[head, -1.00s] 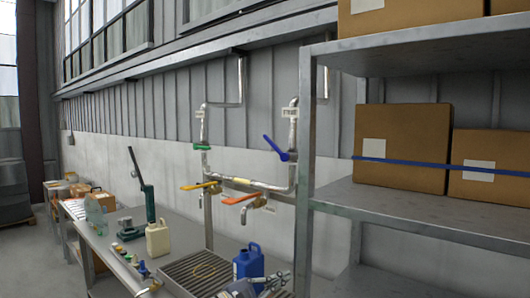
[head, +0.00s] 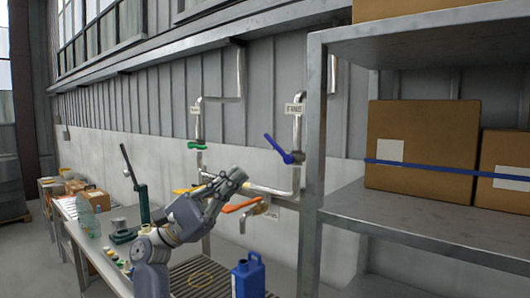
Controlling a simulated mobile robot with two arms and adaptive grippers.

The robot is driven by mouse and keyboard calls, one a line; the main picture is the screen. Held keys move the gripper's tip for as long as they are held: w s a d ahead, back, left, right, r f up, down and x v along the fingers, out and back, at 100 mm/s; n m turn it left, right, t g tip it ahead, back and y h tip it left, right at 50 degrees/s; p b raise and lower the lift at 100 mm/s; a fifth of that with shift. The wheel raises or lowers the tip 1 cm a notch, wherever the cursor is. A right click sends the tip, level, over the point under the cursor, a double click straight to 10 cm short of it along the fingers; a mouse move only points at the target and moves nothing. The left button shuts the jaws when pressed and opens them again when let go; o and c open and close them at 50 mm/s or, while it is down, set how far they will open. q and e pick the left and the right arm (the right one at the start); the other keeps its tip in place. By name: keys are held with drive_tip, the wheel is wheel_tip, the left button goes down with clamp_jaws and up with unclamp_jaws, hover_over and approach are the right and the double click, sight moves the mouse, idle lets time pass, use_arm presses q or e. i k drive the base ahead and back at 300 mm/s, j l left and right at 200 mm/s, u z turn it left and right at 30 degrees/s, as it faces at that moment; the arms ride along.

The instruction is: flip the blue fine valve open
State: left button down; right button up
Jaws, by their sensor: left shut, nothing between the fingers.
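The blue valve handle (head: 278,149) sits on the right vertical pipe (head: 298,130), below a small white label (head: 295,109). The handle slants from upper left down to its pivot at the pipe, so it lies across the pipe line at an angle. My left gripper (head: 241,175) is raised over the bench, below and to the left of the blue handle and apart from it. Its fingers look shut and empty. My left arm and gripper hide part of the yellow handle and the lower pipe. My right gripper is out of view.
A green handle (head: 197,146) is on the left pipe; yellow (head: 187,190) and orange (head: 240,205) handles are lower. A blue jug (head: 248,277) stands on the bench by a drain grate (head: 190,283). A metal shelf (head: 312,180) with boxes blocks the right side.

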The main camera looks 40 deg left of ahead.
sight(276, 146)
drive_tip(key=i+j, duration=0.9)
drive_tip(key=j, duration=0.2)
